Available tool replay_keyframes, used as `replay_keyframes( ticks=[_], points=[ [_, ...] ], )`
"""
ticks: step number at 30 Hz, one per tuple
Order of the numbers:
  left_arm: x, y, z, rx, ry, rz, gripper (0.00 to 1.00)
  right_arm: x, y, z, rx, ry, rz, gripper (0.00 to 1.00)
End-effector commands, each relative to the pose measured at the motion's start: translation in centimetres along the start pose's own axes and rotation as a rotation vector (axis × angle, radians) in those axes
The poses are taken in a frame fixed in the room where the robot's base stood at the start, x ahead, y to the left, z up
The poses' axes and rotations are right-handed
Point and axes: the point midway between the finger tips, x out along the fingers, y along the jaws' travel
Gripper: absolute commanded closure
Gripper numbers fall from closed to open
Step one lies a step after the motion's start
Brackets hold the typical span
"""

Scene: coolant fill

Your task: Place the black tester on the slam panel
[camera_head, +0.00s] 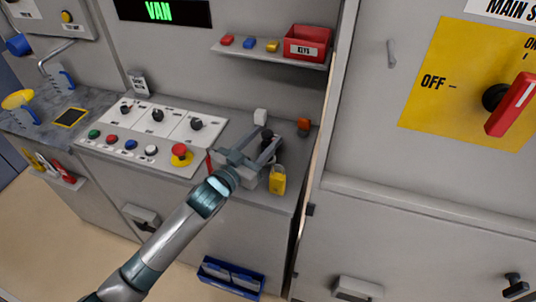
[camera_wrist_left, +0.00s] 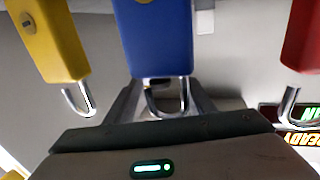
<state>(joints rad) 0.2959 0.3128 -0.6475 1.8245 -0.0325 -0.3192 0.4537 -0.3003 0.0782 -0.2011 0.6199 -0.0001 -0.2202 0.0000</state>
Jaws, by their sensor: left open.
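My left gripper (camera_head: 262,141) is open above the counter in the head view, pointing toward the wall. A small dark round thing (camera_head: 267,134) shows near its fingertips; I cannot tell whether it is the black tester. I cannot make out the tester for sure. The likely slam panel is the pale panel with a yellow and red mushroom button (camera_head: 181,153), left of the gripper. In the left wrist view, a blue padlock (camera_wrist_left: 153,40) shows ahead of the fingers. My right gripper is not in view.
A yellow padlock (camera_head: 278,182) is close right of the gripper, and a red padlock (camera_wrist_left: 310,40) is at the other side. A white block (camera_head: 260,116) stands behind. A shelf with a red bin (camera_head: 307,43) is above. A large cabinet (camera_head: 425,210) bounds the right.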

Motion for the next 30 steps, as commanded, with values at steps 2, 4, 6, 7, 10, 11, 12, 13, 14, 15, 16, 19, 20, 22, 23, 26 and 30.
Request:
replay_keyframes(
  ticks=[2,4,6,7,10,11,12,13,14,15,16,19,20,22,23,26,30],
  points=[
    [0.26,0.05,-0.01,-0.001,0.000,0.000,0.51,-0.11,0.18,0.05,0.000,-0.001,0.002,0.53],
    [0.29,0.05,0.04,-0.001,0.000,0.001,0.51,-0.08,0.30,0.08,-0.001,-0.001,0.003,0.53],
    [0.27,0.05,0.05,-0.001,0.000,0.001,0.51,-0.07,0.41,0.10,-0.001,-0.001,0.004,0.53],
    [0.26,0.05,0.05,-0.001,0.000,0.001,0.51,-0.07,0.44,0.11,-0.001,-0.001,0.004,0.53],
    [0.25,0.04,0.05,0.000,0.000,0.000,0.51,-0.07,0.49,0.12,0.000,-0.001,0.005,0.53],
    [0.25,0.04,0.05,0.000,0.000,0.000,0.51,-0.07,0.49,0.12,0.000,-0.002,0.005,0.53],
    [0.25,0.04,0.05,0.000,0.000,0.000,0.51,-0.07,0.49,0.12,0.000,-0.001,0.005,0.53],
    [0.25,0.04,0.05,0.000,0.000,0.000,0.51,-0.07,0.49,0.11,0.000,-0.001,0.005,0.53],
    [0.25,0.03,0.05,0.000,0.000,0.000,0.51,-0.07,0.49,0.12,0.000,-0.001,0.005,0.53],
    [0.24,0.03,0.05,0.000,0.000,0.000,0.51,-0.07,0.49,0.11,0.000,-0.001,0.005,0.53],
    [0.24,0.03,0.04,0.000,0.000,0.000,0.56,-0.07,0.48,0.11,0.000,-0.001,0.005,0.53],
    [0.24,0.04,0.07,-0.001,0.000,0.000,0.80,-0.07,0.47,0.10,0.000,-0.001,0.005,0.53],
    [0.23,0.04,0.08,-0.001,0.000,0.000,0.87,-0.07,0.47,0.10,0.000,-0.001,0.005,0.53],
    [0.23,0.05,0.11,-0.001,-0.001,0.000,1.00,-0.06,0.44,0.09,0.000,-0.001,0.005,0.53],
    [0.23,0.05,0.12,-0.001,-0.001,0.001,1.00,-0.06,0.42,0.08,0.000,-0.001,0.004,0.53],
    [0.24,0.06,-0.01,-0.001,0.001,0.001,1.00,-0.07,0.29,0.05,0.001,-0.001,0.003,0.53],
    [0.24,0.07,0.03,-0.001,0.001,0.001,1.00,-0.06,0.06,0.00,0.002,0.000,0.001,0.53]
  ],
)
